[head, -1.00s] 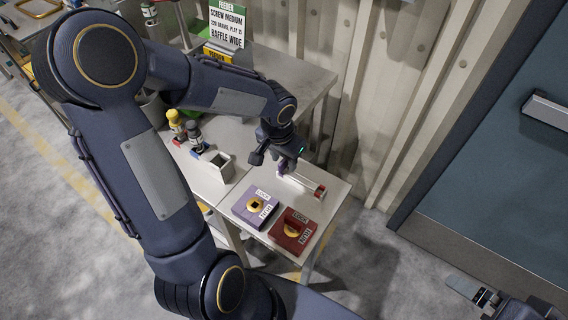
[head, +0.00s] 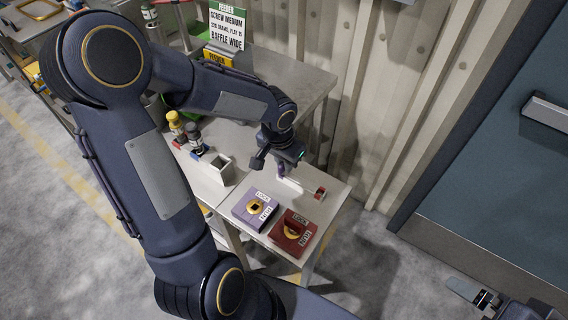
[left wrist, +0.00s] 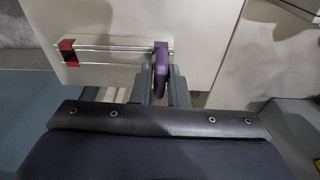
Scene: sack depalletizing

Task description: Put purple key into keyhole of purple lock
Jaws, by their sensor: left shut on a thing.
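The purple lock (head: 252,211) lies on the small table, with a dark keyhole in a gold disc on its top face. My left gripper (head: 281,170) is beyond it, pointing down at the end of a pale rail holder (head: 301,185). It is shut on the purple key (left wrist: 161,70), which stands between the grey fingers in the left wrist view. The key is at the rail's right end there; I cannot tell whether it is clear of the rail. My right gripper (head: 474,294) is partly visible at the lower right, away from the table; its jaw state is unclear.
A red lock (head: 289,238) with a red piece over its gold disc sits beside the purple lock. A red block (left wrist: 68,52) is at the rail's other end. A white open box (head: 216,171) and bottles (head: 176,126) stand left. A corrugated wall is behind.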

